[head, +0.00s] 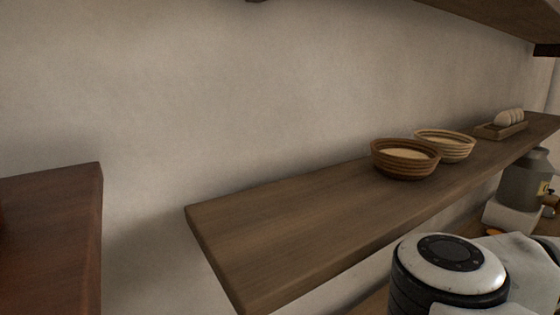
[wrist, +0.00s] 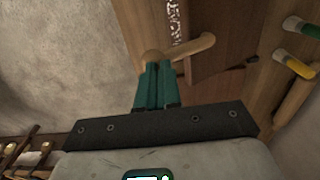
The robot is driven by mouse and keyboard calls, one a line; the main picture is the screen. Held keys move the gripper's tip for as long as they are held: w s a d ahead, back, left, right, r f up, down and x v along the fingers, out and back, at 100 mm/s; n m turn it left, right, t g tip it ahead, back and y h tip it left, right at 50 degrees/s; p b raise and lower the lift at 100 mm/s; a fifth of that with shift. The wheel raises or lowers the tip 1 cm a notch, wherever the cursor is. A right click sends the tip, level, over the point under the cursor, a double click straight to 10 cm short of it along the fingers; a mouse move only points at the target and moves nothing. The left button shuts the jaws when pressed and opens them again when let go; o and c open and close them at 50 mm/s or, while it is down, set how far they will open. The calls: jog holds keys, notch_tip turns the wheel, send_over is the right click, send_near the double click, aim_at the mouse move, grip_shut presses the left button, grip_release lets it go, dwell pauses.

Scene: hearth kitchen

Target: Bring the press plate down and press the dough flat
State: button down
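My gripper (wrist: 157,66) shows in the wrist view as two teal fingers drawn together, with almost no gap between them. A pale wooden handle (wrist: 193,46) with a rounded end lies right at the fingertips and runs off to the right. I cannot tell whether the fingertips touch it; it does not appear to sit between them. A dark reddish-brown wooden panel (wrist: 215,58) is behind the handle. I cannot make out a press plate or the dough for certain in either view.
In the head view a wooden shelf (head: 290,220) runs along the wall with two bowls, a dark one (head: 405,168) and a lighter one (head: 466,150), and a small tray (head: 493,131). A grey can (head: 524,182) stands at right. A reddish wooden block (head: 50,240) is at left.

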jog(key=shift+s+d+f, duration=0.2)
jog(key=shift+s+f, duration=0.15)
jog(key=shift+f, duration=0.3)
jog(key=shift+s+d+f, duration=0.2)
jog(key=shift+s+f, duration=0.1)
jog(key=shift+f, duration=0.3)
jog(key=shift+s+d+f, duration=0.2)
jog(key=shift+s+f, duration=0.15)
jog(key=shift+f, duration=0.3)
dwell(2.0)
